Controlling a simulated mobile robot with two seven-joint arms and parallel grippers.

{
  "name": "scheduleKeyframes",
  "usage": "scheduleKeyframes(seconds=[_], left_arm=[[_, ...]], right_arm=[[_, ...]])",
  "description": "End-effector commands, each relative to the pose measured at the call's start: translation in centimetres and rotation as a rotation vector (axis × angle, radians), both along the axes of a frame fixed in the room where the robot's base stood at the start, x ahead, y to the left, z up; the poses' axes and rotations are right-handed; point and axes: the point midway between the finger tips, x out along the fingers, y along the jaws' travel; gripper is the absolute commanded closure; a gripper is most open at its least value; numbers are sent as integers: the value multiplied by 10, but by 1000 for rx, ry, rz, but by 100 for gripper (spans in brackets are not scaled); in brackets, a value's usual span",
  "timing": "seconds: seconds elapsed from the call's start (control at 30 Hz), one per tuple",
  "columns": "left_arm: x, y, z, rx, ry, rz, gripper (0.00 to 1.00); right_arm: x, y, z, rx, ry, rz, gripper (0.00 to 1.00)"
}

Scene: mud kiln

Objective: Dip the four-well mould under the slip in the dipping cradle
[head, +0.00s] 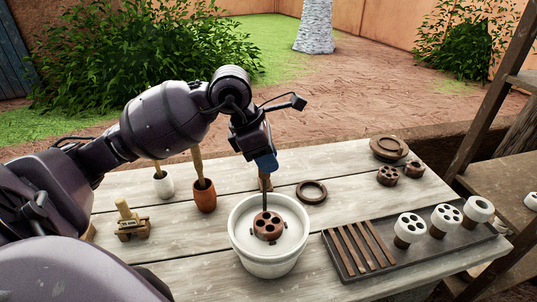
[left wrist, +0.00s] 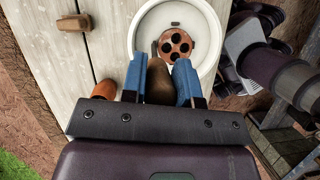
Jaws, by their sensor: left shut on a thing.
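The brown four-well mould (head: 268,228) is in the white round tub (head: 268,262), the likely dipping cradle. Its top face with the dark wells shows above the pale slip (head: 292,238), and its lower part is hidden. It also shows in the left wrist view (left wrist: 176,43), inside the tub's rim (left wrist: 143,45). My left gripper (head: 266,163) is above the tub, its blue fingers shut on a brown handle (left wrist: 159,80). A thin dark rod (head: 265,202) runs down from the handle to the mould. I cannot tell how they join. My right gripper is not in view.
A dark tray (head: 342,268) at the right holds wooden slats and white-coated moulds (head: 446,217). A dark ring (head: 312,191) lies behind the tub. Two brown moulds (head: 387,175) stand at the back right. An orange pot (head: 204,196) and a wooden item (head: 131,220) stand left.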

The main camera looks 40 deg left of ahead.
Motion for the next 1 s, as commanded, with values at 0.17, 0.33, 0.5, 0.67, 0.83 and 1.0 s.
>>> scheduleKeyframes(seconds=[0.17,0.33,0.5,0.67,0.83,1.0], left_arm=[[0,0,-8,0,0,0,100],[0,0,-15,-1,0,0,100],[0,0,-21,-1,0,0,100],[0,0,-28,0,0,1,100],[0,0,-34,0,0,1,100],[0,0,-36,0,-1,0,100]], right_arm=[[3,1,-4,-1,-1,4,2],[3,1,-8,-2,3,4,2],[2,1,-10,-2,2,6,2],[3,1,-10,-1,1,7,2],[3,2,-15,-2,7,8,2],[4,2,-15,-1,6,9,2]])
